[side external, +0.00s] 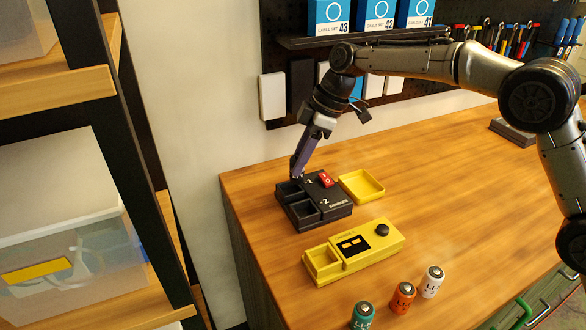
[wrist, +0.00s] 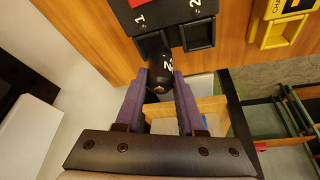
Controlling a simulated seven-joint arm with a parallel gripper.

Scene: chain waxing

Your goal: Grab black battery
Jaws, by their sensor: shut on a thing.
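The black battery (wrist: 158,78) is between the purple fingers of my gripper (wrist: 160,95) in the wrist view, with its copper-coloured tip toward the camera. My gripper (side external: 297,174) is shut on it at the black charger box (side external: 335,208). The battery lies at the compartment marked 1 (wrist: 150,43); I cannot tell whether it is inside or just above it. The compartment marked 2 (wrist: 198,36) looks empty. The fingers hide the battery in the side view.
A yellow tray (side external: 362,186) lies behind the box. A yellow device (side external: 358,250) with a black knob stands in front. Green (side external: 363,316), orange (side external: 403,297) and white (side external: 432,281) batteries stand at the front. A shelf rack (side external: 130,165) is left.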

